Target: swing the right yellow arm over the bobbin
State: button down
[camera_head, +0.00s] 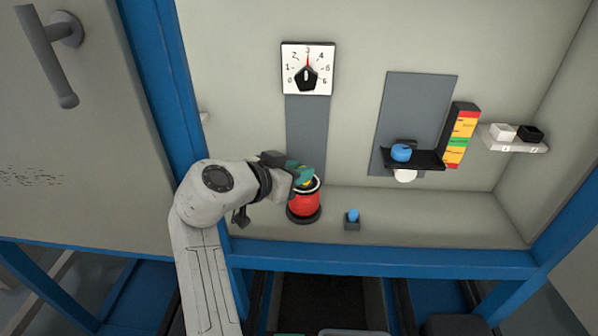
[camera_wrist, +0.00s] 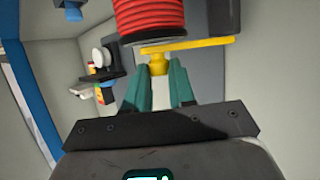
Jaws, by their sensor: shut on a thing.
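The bobbin (camera_head: 303,207), wound in red, stands upright on the cabinet floor below the dial. It also shows in the wrist view (camera_wrist: 150,18) at the top edge. A yellow arm (camera_wrist: 205,43) lies across the bobbin's dark flange and runs out past it to the right in that view. Its yellow knob (camera_wrist: 158,66) is between my teal fingers. My gripper (camera_wrist: 160,80) is shut on this knob. In the head view, my gripper (camera_head: 302,174) is at the bobbin's top and hides most of the yellow (camera_head: 307,183). Only one yellow arm can be made out.
A dial (camera_head: 307,68) is on the back wall. A black shelf (camera_head: 425,160) with a blue knob (camera_head: 401,152) and a coloured scale (camera_head: 461,135) are to the right. A small box with a blue top (camera_head: 353,217) stands right of the bobbin. White and black switches (camera_head: 515,132) are farther right.

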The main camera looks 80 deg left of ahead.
jog(key=c, duration=0.9)
grip_release()
jog(key=shift+c, duration=0.2)
jog(key=v, duration=0.7)
jog(key=shift+s+d, duration=0.2)
